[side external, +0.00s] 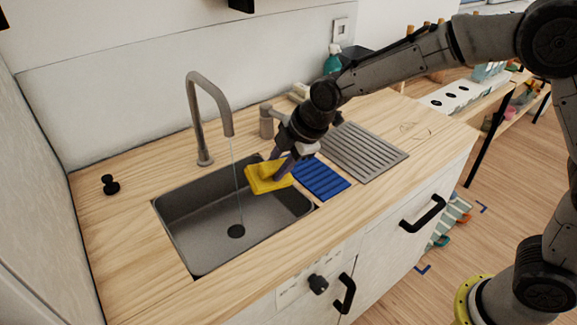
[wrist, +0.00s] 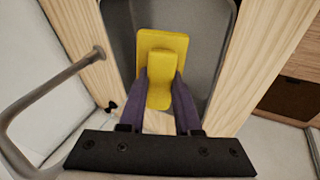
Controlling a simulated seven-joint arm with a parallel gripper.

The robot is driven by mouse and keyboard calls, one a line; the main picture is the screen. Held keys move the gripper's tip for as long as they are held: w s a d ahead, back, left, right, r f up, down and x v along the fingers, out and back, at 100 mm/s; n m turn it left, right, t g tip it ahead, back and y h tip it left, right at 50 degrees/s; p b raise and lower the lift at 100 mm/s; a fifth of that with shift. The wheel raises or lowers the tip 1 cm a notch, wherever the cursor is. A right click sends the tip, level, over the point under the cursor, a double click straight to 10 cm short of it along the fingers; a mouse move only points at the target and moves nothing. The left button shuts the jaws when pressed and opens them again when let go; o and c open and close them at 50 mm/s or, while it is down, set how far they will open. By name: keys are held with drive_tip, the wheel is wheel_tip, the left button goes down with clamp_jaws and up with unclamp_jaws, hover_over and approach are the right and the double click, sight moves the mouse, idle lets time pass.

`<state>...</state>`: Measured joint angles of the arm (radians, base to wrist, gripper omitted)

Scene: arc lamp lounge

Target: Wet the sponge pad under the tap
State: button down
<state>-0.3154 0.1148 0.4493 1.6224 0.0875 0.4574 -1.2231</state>
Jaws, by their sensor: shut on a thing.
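The yellow sponge pad (side external: 268,178) is above the right part of the sink (side external: 204,248). In the wrist view the pad (wrist: 152,42) shows a raised yellow block on top. My gripper (side external: 279,170) is shut on this block, with one purple finger on each side, as the wrist view also shows (wrist: 160,86). The grey tap (side external: 210,85) arches over the sink. A thin stream of water (side external: 238,180) falls from its spout towards the dark drain. The pad is to the right of the stream, apart from it in the side view.
A blue ribbed mat (side external: 320,178) and a grey ribbed drainer (side external: 366,152) lie right of the sink. A dispenser (side external: 266,122) stands behind my gripper. A black knob-like object (side external: 110,185) is on the left counter. The counter front left of the sink is clear.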

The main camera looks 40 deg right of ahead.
sight(257, 164)
drive_tip(key=shift+w+a+f, duration=0.2)
drive_tip(key=shift+w+a, duration=0.15)
drive_tip(key=shift+w, duration=0.5)
drive_tip(key=shift+w+a+f, duration=0.15)
drive_tip(key=shift+w+a, duration=0.25)
drive_tip(key=shift+w, duration=0.45)
drive_tip(key=shift+w+a+f, duration=0.2)
drive_tip(key=shift+w+a, duration=0.15)
drive_tip(key=shift+w, duration=0.5)
drive_tip(key=shift+s+d, duration=0.5)
drive_tip(key=shift+s, duration=0.75)
drive_tip(key=shift+s+d, duration=0.55)
drive_tip(key=shift+s, duration=0.65)
drive_tip(key=shift+s+d, duration=0.5)
drive_tip(key=shift+s, duration=0.75)
drive_tip(key=shift+r, duration=0.1)
drive_tip(key=s+d+r, duration=0.2)
drive_tip(key=s+r, duration=0.1)
drive_tip(key=s, duration=0.1)
drive_tip(key=shift+s+r, duration=0.3)
drive_tip(key=shift+r, duration=0.1)
